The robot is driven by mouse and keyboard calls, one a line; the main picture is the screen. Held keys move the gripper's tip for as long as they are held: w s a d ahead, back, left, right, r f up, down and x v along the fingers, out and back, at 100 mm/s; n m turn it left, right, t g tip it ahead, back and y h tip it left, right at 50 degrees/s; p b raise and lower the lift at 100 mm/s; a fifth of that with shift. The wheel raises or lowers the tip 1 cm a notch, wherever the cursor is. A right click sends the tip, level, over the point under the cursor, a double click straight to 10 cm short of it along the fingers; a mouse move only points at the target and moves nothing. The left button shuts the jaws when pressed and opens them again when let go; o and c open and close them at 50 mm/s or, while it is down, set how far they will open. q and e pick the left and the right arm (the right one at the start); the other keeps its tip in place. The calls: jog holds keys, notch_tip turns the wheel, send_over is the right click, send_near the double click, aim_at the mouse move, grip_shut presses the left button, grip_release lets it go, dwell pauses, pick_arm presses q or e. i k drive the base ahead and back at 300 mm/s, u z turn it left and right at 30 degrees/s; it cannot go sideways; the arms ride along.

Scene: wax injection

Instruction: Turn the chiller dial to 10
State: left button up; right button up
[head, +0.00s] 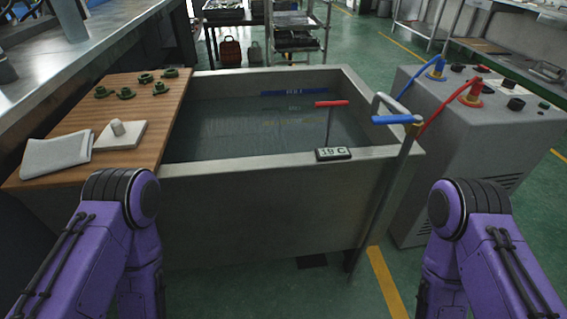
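The grey chiller cabinet (425,165) stands at the right, beside the water tank. Several small black knobs sit on its top, one of them near the front right (515,104). I cannot tell which is the chiller dial, and no scale or setting is readable. Purple links of both my arms show at the bottom left and bottom right. Neither gripper is in view.
The water-filled tank (265,205) fills the middle. Blue (437,67) and red (474,92) hose fittings stand on the chiller. A pipe with a blue handle (393,119) rises at the tank's right corner. A wooden board (150,90) with small green pieces lies left.

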aim_at(508, 83)
jog(key=z, duration=1.3)
